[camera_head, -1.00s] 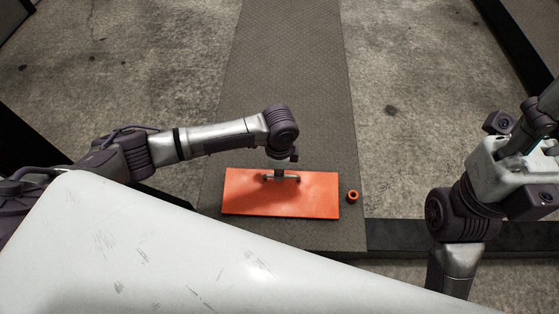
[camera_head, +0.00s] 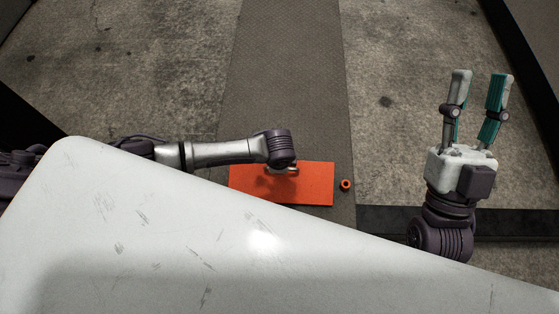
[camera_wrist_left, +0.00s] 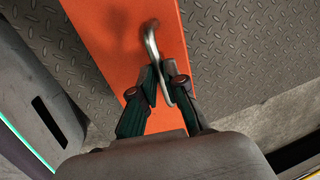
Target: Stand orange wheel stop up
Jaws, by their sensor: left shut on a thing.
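The orange wheel stop, a flat rectangular slab (camera_head: 312,190), lies on the dark textured belt (camera_head: 290,70). It has a bent metal handle (camera_wrist_left: 151,38) on its top face. In the left wrist view, the slab (camera_wrist_left: 110,35) fills the upper middle. My left gripper (camera_wrist_left: 161,82) is shut on the handle. In the head view its fingers are hidden behind its own wrist. My right gripper (camera_head: 481,78) is open and empty, fingers pointing up the picture, to the right of the belt and apart from the slab.
A small orange ring-shaped piece (camera_head: 345,184) is just right of the slab. A large white scratched surface (camera_head: 190,230) covers the lower part of the head view and hides part of my left arm. Bare concrete floor (camera_head: 400,60) flanks the belt. A dark rail (camera_head: 520,222) runs at lower right.

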